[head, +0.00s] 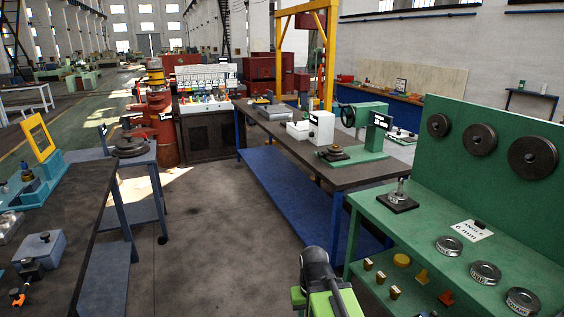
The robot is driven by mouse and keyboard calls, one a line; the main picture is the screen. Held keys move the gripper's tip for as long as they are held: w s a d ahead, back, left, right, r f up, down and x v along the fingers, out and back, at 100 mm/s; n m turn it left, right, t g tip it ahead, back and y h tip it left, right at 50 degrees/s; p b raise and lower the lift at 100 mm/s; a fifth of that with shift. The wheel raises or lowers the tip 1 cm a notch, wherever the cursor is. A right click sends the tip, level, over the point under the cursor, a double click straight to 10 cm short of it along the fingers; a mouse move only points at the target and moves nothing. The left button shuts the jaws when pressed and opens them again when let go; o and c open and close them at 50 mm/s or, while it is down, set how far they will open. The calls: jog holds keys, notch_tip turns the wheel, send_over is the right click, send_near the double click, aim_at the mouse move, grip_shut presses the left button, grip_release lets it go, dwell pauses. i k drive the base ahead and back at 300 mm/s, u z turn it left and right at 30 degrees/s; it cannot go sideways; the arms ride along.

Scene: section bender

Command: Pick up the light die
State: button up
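Several round, grey, disc-like dies with printed labels lie in a row on the green bench (420,225) at the right: a far die (449,245), a middle die (485,272) and a near die (522,301). Their labels are too small to read surely, so I cannot tell which is the light die. A white card (471,230) reading "ANGLE 6 mm" lies behind them. Part of my green and black arm shows at the bottom centre, left of the green bench and apart from the dies. My gripper's fingertips do not show.
A post on a black base (398,203) stands at the bench's far end. Dark discs (532,157) hang on its back panel. Small yellow and red pieces (402,260) sit on the lower shelf. A long workbench (290,140) stands behind; the grey floor (215,235) at left is clear.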

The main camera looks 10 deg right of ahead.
aim_at(403, 200)
jog(key=u, duration=0.05)
jog(key=i, duration=3.2)
jog(key=z, duration=0.25)
